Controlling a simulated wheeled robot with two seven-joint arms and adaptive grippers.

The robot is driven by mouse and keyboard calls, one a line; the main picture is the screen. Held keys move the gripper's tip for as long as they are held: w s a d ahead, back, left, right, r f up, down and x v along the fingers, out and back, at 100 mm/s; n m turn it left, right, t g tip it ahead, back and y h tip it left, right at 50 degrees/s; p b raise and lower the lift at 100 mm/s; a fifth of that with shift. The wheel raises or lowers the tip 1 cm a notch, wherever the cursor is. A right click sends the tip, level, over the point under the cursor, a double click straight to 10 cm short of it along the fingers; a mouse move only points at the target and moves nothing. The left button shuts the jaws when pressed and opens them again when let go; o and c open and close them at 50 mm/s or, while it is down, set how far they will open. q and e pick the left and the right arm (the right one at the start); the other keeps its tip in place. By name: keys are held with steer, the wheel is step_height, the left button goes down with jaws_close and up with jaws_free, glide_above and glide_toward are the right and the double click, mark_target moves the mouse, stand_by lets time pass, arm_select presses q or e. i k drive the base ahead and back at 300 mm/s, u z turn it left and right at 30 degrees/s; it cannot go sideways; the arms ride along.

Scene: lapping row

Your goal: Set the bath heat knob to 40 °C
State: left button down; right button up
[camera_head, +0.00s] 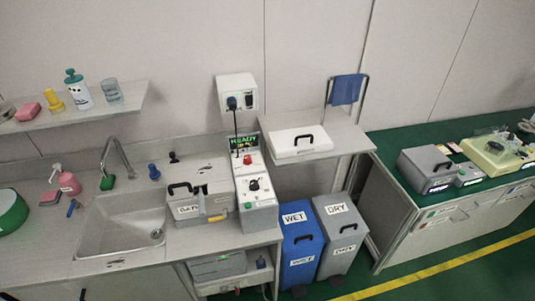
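The bath (186,212) is a grey box with a dark lid handle, on the counter right of the sink. A grey control unit (260,215) stands against its right side. A black knob (254,185) sits on the unit's light dial face; its pointer and scale marks are too small to read. A small dark display (243,143) with green and yellow text, seemingly "READY", stands behind, with a red button (247,159) below it. Neither of my grippers is in view, and nothing touches the knob.
A cord runs from the unit to a wall socket box (237,93). A sink (125,226) lies left. A blue WET bin (300,250) and grey DRY bin (339,236) stand right. A shelf with a white lidded case (298,142) is above them. Floor shows at the lower right.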

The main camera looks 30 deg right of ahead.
mark_target(246, 160)
steer(key=z, duration=0.9)
